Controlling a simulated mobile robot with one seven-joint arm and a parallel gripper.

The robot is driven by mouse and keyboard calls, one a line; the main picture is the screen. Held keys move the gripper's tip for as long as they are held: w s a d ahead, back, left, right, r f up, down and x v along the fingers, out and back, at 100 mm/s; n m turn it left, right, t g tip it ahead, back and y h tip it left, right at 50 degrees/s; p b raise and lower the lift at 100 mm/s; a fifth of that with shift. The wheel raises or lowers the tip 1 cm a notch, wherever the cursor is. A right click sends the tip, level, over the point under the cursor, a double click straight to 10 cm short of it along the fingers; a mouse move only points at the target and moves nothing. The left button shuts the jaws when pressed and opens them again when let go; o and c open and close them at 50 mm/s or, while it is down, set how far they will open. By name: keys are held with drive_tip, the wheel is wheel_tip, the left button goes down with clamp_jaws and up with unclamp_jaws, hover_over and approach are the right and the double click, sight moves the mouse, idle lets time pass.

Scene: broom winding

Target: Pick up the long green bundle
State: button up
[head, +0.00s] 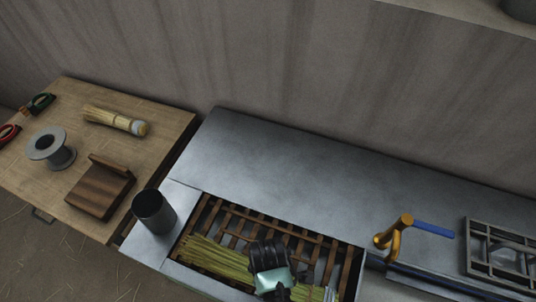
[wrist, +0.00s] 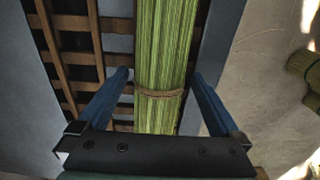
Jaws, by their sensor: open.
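The long green bundle (head: 219,259) lies on a wooden slatted rack in the sink-like basin at the bottom of the head view. In the wrist view the green bundle (wrist: 162,55) runs upright in the picture, with a brown tie around it. My gripper (wrist: 160,85) is open, with one blue finger on each side of the bundle near the tie. Neither finger visibly touches it. In the head view my gripper (head: 271,268) is above the bundle and hides part of its middle.
The wooden rack (head: 262,223) sits within the metal counter (head: 290,155). A dark cup (head: 154,212) stands at its left corner. An orange clamp with a blue handle (head: 398,235) is at right. The wooden table (head: 157,119) holds a spool (head: 51,149), a small broom (head: 115,121) and a wooden block (head: 101,187).

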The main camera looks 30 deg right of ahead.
drive_tip(key=c, duration=1.5)
